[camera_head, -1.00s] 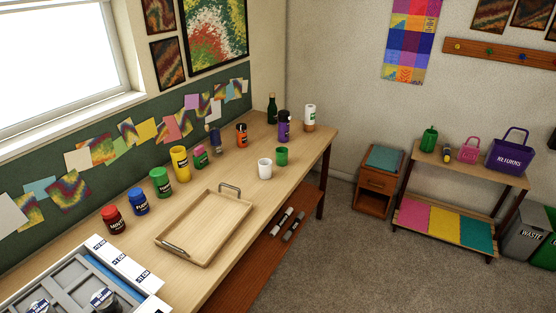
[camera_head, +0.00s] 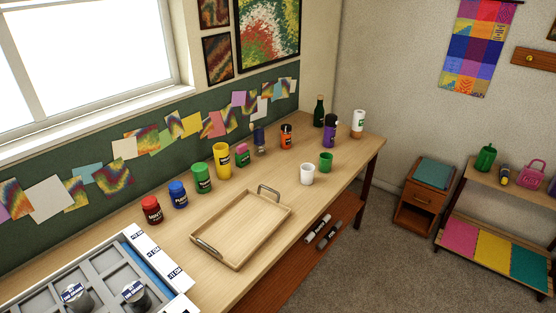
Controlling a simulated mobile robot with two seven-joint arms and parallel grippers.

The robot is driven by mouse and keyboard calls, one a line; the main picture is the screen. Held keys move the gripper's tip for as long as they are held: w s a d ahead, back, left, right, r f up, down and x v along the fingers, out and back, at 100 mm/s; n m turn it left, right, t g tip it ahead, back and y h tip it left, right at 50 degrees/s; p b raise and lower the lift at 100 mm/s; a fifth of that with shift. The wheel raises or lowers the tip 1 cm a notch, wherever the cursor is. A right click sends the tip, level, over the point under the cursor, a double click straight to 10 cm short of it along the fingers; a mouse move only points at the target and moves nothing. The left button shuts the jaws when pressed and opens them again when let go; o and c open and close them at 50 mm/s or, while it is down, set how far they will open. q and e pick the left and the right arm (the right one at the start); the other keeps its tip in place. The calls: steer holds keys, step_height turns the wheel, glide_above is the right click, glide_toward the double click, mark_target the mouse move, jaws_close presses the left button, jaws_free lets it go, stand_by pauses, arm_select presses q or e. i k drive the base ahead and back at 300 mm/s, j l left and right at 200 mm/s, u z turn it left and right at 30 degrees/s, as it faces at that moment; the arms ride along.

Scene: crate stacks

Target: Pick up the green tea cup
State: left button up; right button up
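The green tea cup (camera_head: 326,162) stands upright on the wooden table (camera_head: 285,222) near its front edge, toward the far right end. A white cup (camera_head: 307,174) stands just to its left and a little nearer. Neither of my grippers shows in the head view.
A wooden tray with metal handles (camera_head: 240,232) lies nearer on the table. Jars and bottles line the back, including a yellow jar (camera_head: 222,161) and a purple bottle (camera_head: 330,131). A grey divided organizer (camera_head: 42,286) fills the near left. Carpet lies right of the table.

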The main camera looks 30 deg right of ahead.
mark_target(325, 163)
steer(key=i+l+u, duration=0.1)
steer(key=l+u, duration=0.25)
steer(key=l, duration=0.15)
steer(key=l+u, duration=0.35)
steer(key=l, duration=0.15)
steer(key=l+u, duration=0.35)
steer(key=l, duration=1.3)
steer(key=k+l+u, duration=0.1)
steer(key=l, duration=0.45)
steer(key=k+l, duration=0.1)
steer(key=l, duration=0.5)
steer(key=k+l+u, duration=0.1)
steer(key=l, duration=0.45)
